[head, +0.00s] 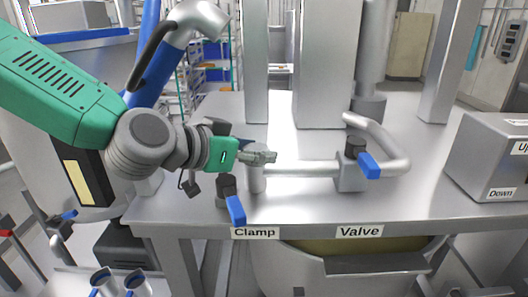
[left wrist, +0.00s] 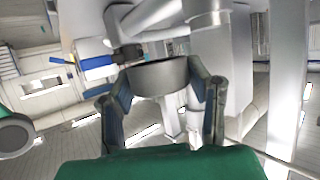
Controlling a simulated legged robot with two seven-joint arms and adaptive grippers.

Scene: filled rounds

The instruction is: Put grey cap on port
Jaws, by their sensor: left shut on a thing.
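My left gripper (head: 262,157) reaches in from the left, over the table's left part. It is shut on the grey cap (left wrist: 158,76), a short round grey piece between its two fingers in the left wrist view (left wrist: 160,92). The port (head: 257,182) is the upright metal pipe end at the left end of the horizontal pipe. The fingers overlap its top in the head view. I cannot tell whether the cap touches the port. In the head view the fingers hide most of the cap. My right gripper is not in view.
A clamp with a blue handle (head: 236,209) stands just in front of the port, above the "Clamp" label (head: 255,233). A valve with a blue lever (head: 369,166) sits on the pipe to the right. A metal box (head: 490,160) stands at the right. Metal columns (head: 325,70) rise behind.

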